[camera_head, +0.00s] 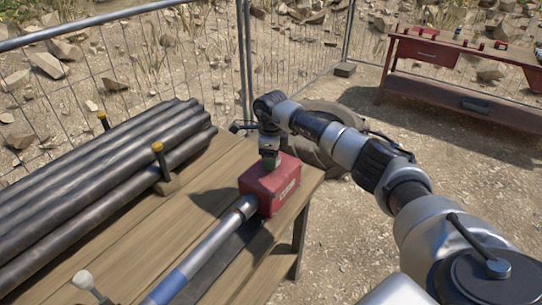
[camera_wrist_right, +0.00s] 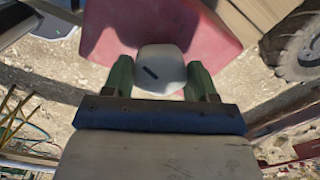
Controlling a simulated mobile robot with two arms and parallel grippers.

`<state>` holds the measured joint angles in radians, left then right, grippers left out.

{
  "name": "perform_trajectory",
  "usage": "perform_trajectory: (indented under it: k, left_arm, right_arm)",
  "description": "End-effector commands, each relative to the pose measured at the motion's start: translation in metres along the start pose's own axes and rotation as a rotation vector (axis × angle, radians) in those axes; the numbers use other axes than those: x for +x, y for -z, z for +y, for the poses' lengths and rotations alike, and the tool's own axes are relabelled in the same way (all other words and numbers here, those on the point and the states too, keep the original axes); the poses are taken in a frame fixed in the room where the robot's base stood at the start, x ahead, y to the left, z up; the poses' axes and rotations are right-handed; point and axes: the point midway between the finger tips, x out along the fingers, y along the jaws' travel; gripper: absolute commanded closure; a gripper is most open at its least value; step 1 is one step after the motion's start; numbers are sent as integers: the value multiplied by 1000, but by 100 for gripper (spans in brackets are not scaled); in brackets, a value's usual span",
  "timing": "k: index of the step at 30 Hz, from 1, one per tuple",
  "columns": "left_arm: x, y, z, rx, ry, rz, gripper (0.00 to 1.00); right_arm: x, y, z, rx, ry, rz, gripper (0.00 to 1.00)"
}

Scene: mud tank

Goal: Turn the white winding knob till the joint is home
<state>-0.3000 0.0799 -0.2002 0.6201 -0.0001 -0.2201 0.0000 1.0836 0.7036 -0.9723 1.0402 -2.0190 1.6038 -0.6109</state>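The red box (camera_head: 270,186) sits on the wooden bench near its right edge. A grey pipe with a blue band (camera_head: 205,250) runs from the lower left to a metal collar (camera_head: 244,207) at the box. My right gripper (camera_head: 270,160) points down over the top of the box. In the right wrist view its two green fingers (camera_wrist_right: 160,78) stand on either side of the white winding knob (camera_wrist_right: 160,66), seemingly touching it. The knob has a dark mark on its face. In the head view the gripper hides the knob. My left gripper is out of view.
Several dark pipes (camera_head: 100,165) lie on the bench at left, beside yellow-topped posts (camera_head: 158,148). A pale-topped handle (camera_head: 84,281) stands at the lower left. A tyre (camera_head: 318,140) lies behind the box. A red workbench (camera_head: 450,75) and a wire fence stand farther back.

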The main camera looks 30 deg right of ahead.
Motion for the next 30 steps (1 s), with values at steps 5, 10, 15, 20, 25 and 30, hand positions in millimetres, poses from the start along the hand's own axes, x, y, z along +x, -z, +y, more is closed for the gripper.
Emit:
perform_trajectory:
  k: [5, 10, 15, 20, 25, 30]
  left_arm:
    - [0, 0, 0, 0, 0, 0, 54]
    - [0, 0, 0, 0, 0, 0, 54]
    - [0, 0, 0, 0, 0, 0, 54]
    - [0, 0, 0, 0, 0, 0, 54]
    - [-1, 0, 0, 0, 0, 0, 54]
    - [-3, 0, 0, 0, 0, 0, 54]
  right_arm:
    - [0, 0, 0, 0, 0, 0, 66]
    - [-1, 0, 0, 12, 1, 0, 66]
    - [-1, 0, 0, 64, 1, 0, 66]
    - [-1, 0, 0, 162, 1, 0, 66]
    - [-2, 0, -1, 309, 1, 0, 66]
    - [-2, 0, -1, 472, 1, 0, 66]
